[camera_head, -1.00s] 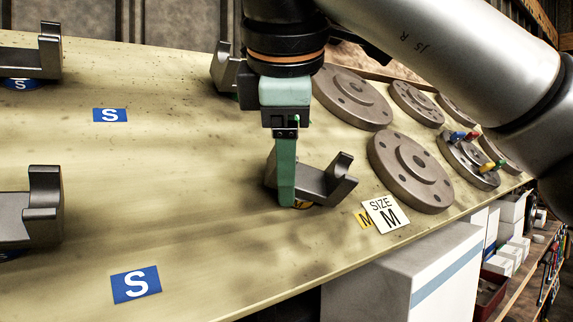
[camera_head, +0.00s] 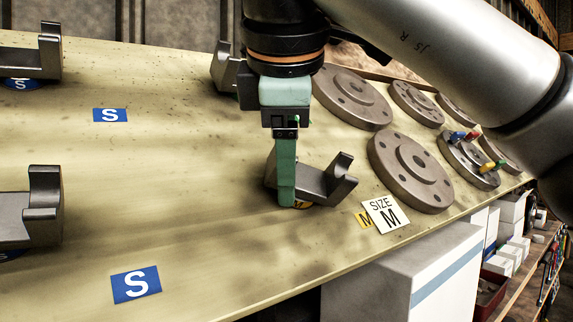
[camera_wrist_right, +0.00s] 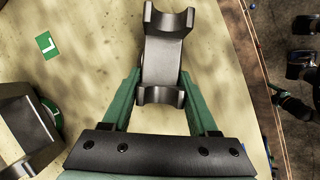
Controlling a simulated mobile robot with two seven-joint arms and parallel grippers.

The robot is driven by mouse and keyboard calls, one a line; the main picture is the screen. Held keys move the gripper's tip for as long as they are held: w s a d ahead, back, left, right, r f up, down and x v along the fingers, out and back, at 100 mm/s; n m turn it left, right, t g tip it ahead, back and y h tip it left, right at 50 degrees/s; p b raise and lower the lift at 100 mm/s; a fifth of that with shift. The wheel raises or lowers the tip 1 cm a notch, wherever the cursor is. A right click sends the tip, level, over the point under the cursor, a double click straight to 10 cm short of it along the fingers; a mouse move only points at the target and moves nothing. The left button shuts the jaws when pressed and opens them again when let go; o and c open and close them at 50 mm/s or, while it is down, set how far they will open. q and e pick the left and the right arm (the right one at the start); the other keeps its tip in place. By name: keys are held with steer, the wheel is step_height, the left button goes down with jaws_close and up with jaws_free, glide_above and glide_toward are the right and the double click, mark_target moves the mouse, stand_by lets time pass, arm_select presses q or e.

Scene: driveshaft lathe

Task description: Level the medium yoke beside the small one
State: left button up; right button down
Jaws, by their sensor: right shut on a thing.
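The medium yoke (camera_head: 318,184) is a dark grey metal U-shaped part on the table, beside the "SIZE M" card. A bit of a yellow-orange marker shows under it. My right gripper (camera_head: 286,203) reaches down with green fingers and is shut on this yoke. In the right wrist view the yoke (camera_wrist_right: 165,60) lies between the two fingers (camera_wrist_right: 158,88). A small yoke (camera_head: 28,210) stands at the left edge, partly cut off, and another small yoke (camera_head: 30,60) stands on a blue S disc at the upper left. My left gripper is not in view.
Several round flanges (camera_head: 410,170) lie right of the yoke. The SIZE M card (camera_head: 385,214) is close by. Another yoke (camera_head: 224,70) is behind my gripper. Blue S labels (camera_head: 136,284) mark the left; the table (camera_head: 190,190) between is bare. A green L label (camera_wrist_right: 45,45) shows in the wrist view.

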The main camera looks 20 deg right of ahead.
steer(key=shift+s, duration=0.1)
stand_by(0.3)
steer(key=n+t+b, duration=0.1)
steer(key=n+b, duration=0.1)
steer(key=n, duration=0.1)
steer(key=shift+s+n+t, duration=0.1)
steer(key=shift+n+t, duration=0.2)
steer(key=shift+s+d+r+n+t+b, duration=0.1)
steer(key=shift+r+n+t+b, duration=0.2)
steer(key=shift+n+t, duration=0.3)
steer(key=shift+r+n, duration=0.15)
steer(key=shift+n, duration=0.25)
steer(key=shift+d+r, duration=0.1)
steer(key=shift+c, duration=2.4)
jaws_free()
steer(key=o, duration=0.4)
steer(key=shift+w+f, duration=0.3)
steer(key=shift+f, duration=0.05)
